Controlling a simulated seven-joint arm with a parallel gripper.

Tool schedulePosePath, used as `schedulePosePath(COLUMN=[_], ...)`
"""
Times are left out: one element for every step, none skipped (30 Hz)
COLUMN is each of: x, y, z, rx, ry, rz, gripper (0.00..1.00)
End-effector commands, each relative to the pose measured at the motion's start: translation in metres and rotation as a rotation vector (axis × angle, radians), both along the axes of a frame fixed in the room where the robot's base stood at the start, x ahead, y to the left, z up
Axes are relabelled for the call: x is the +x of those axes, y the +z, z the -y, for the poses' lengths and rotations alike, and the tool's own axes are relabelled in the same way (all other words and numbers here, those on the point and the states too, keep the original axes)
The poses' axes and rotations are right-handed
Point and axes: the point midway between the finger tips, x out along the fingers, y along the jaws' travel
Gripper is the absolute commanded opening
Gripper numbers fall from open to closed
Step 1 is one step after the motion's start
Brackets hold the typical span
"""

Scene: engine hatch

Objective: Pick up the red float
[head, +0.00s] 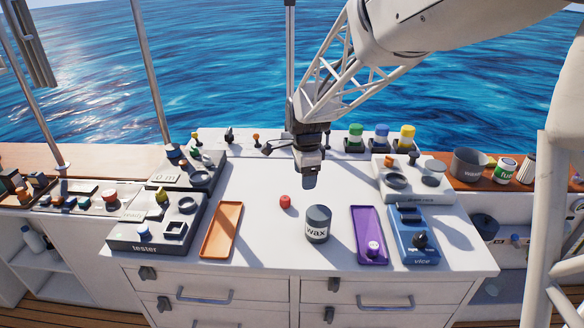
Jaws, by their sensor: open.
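A small red float (285,201) sits on the white counter (262,250), between the orange tray and the dark wax can. My gripper (309,182) hangs above the counter, behind and a little to the right of the float in the picture. It is open and nothing shows between its jaws. It does not touch the float. The jaw gap is hard to make out from this view.
The grey wax can (318,224) stands close to the right of the float. An orange tray (219,231) lies left; a purple tray (369,236) and blue vice (414,234) lie right. The tester (157,224) is at far left. Counter behind the float is clear.

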Motion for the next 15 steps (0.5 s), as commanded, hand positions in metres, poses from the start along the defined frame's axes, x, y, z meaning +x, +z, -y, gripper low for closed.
schedulePosePath(x=[0.009,0.015,0.021,0.026,0.03,0.035,0.038,0.041,0.044,0.046,0.048,0.05,0.052,0.053,0.053], y=[-0.011,-0.016,-0.023,-0.027,-0.031,-0.038,-0.042,-0.045,-0.05,-0.053,-0.055,-0.057,-0.058,-0.059,-0.06], z=[-0.01,-0.015,-0.022,-0.027,-0.031,-0.037,-0.041,-0.044,-0.048,-0.051,-0.053,-0.056,-0.057,-0.058,-0.059], rx=[-0.001,-0.001,-0.001,-0.002,-0.002,-0.002,-0.003,-0.003,-0.004,-0.004,-0.004,-0.003,-0.004,-0.004,-0.004], ry=[-0.034,-0.057,-0.087,-0.109,-0.13,-0.156,-0.173,-0.189,-0.208,-0.219,-0.23,-0.24,-0.248,-0.253,-0.258], rz=[-0.01,-0.013,-0.018,-0.021,-0.023,-0.028,-0.03,-0.032,-0.035,-0.037,-0.038,-0.038,-0.039,-0.039,-0.04], gripper=[0.68,0.68,0.68,0.68,0.68,0.68,0.68,0.68,0.68,0.68,0.68,0.68,0.68,0.68,0.68])
